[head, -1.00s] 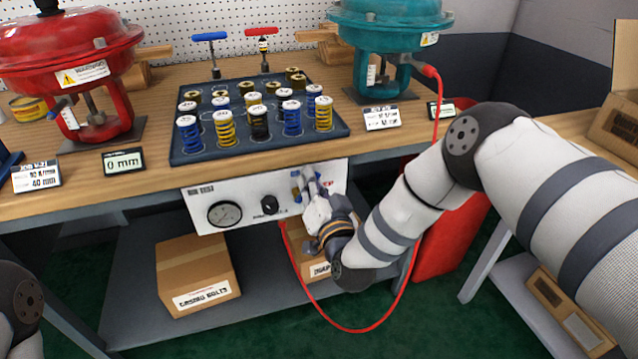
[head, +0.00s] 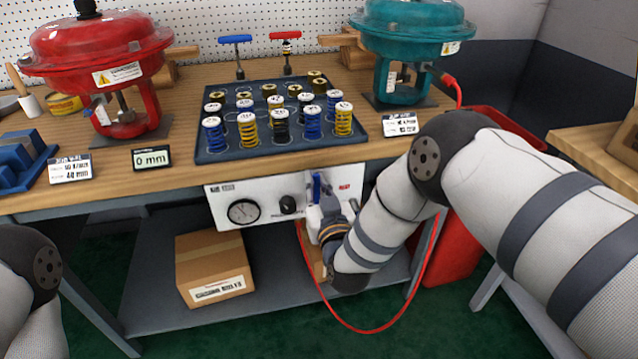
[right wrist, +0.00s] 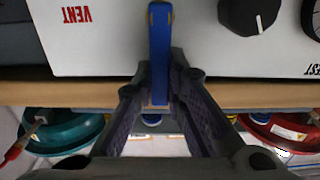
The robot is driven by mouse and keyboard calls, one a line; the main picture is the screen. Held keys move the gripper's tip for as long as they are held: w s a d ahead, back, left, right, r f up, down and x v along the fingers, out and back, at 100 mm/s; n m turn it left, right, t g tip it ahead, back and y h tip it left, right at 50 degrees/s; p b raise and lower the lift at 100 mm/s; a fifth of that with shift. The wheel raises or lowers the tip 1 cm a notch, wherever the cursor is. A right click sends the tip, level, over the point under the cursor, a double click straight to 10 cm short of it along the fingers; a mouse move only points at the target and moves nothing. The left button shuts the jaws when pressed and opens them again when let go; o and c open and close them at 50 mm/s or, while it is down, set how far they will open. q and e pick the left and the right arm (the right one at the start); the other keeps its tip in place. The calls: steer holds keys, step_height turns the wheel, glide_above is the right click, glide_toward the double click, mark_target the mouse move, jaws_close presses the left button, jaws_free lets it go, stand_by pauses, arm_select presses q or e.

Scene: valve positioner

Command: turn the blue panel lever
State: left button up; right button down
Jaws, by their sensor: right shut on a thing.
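The blue panel lever (head: 316,185) is on the white control panel (head: 222,193) under the bench's front edge. It points roughly upright in the head view. My right gripper (head: 321,200) is at the panel, shut on the lever. In the right wrist view, the blue lever (right wrist: 160,50) runs up between the two dark fingers of my right gripper (right wrist: 161,82). The lever's far end reaches past the fingertips over the white panel face. My left arm shows at the lower left edge of the head view, but its gripper is out of view.
A gauge (head: 244,211) and a black knob (head: 290,204) sit left of the lever. A red hose (head: 330,315) loops below the panel. A cardboard box (head: 212,266) stands on the lower shelf. Above are a spring tray (head: 210,152) and red (head: 95,50) and teal (head: 415,25) actuators.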

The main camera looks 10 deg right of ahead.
steer(key=shift+w+r, duration=0.2)
steer(key=shift+r, duration=0.2)
steer(key=c, duration=1.6)
jaws_free()
steer(key=shift+f, duration=0.2)
steer(key=shift+f, duration=0.1)
steer(key=s, duration=1.2)
steer(key=shift+d, duration=0.15)
